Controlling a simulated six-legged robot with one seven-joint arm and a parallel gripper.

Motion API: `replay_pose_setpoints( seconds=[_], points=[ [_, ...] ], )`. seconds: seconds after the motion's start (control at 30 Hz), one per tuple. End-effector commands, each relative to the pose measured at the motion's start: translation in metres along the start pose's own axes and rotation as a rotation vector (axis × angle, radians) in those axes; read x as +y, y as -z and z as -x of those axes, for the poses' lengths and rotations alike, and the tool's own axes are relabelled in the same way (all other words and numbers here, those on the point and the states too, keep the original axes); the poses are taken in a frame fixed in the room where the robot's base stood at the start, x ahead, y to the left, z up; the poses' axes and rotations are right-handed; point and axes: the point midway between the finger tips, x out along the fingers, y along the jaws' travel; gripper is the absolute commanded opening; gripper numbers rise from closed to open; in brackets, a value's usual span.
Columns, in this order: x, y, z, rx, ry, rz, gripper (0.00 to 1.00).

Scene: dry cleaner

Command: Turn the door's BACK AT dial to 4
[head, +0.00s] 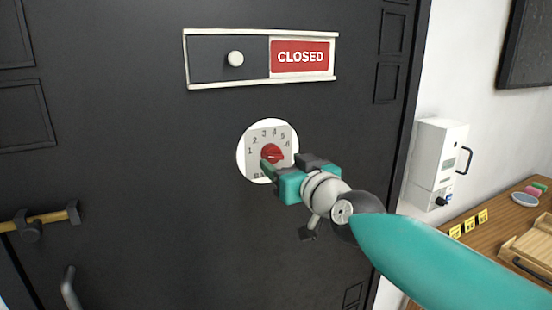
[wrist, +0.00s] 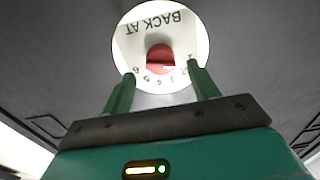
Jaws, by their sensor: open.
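The BACK AT dial is a round white plate (head: 247,152) on the dark door, with a red knob (head: 271,153) at its middle and numbers 1 to 6 arched above. In the wrist view the plate (wrist: 140,25) appears upside down. The knob (wrist: 158,54) carries a short white mark that points toward the low-number side, near 1 or 2; the exact number is unclear. My gripper (head: 272,165) is open in front of the dial's lower part. In the wrist view its green fingers (wrist: 160,74) straddle the knob's line, apart from its sides. Whether the tips touch the plate is unclear.
Above the dial is a CLOSED slider sign (head: 300,56) with a white knob (head: 235,58). A brass and black latch (head: 45,220) and a grey handle (head: 70,288) are at lower left. A white wall box (head: 437,160) and a wooden counter (head: 490,245) are at right.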

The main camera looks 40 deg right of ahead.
Motion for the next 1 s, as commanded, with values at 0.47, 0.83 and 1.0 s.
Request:
replay_pose_setpoints(
  seconds=[0.47,0.83,1.0],
  points=[
    [-0.002,0.0,-0.039,0.001,-0.001,0.0,0.6],
    [-0.002,0.0,-0.039,0.0,-0.001,0.0,0.16],
    [-0.002,0.0,-0.039,0.0,-0.001,-0.004,0.16]
  ],
)
